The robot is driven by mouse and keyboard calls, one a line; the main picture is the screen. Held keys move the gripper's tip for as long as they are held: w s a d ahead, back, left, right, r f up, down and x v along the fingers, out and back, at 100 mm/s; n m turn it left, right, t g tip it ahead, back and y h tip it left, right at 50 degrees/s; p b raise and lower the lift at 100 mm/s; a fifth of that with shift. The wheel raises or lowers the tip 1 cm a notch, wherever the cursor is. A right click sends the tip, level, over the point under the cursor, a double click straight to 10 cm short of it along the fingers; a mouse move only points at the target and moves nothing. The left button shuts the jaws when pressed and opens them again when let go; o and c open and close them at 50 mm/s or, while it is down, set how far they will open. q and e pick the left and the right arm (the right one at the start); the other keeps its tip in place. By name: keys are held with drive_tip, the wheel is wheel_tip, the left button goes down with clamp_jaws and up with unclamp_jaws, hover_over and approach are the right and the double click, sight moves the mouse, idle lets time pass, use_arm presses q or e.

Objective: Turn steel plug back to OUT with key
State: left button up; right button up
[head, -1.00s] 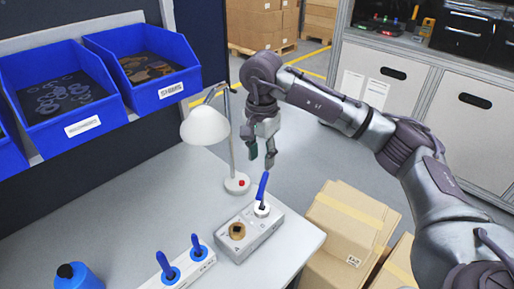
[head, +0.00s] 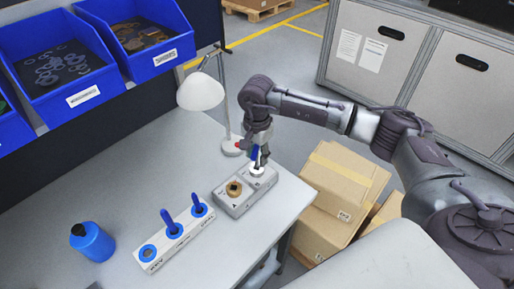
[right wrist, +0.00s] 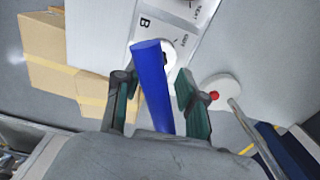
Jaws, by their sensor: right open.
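The grey housing (head: 233,206) stands near the right edge of the table, with a brass plug (head: 234,188) on its left part. The pale steel plug (head: 257,170) is on its right part, with a blue key (head: 254,154) standing in it. My right gripper (head: 261,157) is down at this key. In the right wrist view, its open fingers (right wrist: 153,80) stand on either side of the blue key (right wrist: 150,82), with gaps visible. The steel plug (right wrist: 171,52) is partly hidden behind the key, beside a letter B. The plug's exact pointing is hard to read. My left gripper is out of view.
A white key rack (head: 187,239) holds two blue keys and an empty blue-ringed hole. A blue bottle (head: 93,243) stands to its left. A white lamp (head: 201,92) rises close behind the gripper. Cardboard boxes (head: 340,185) stand right of the table. The front-left tabletop is clear.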

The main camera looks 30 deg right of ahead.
clamp_jaws()
drive_tip(key=shift+f+n+b, duration=0.2)
drive_tip(key=shift+n+b, duration=0.6)
drive_tip(key=shift+b, duration=0.2)
drive_tip(key=shift+n+b, duration=0.3)
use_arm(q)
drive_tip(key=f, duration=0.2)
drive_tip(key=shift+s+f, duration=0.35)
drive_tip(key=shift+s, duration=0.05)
use_arm(e)
drive_tip(key=shift+r+n, duration=0.2)
drive_tip(key=shift+n, duration=0.1)
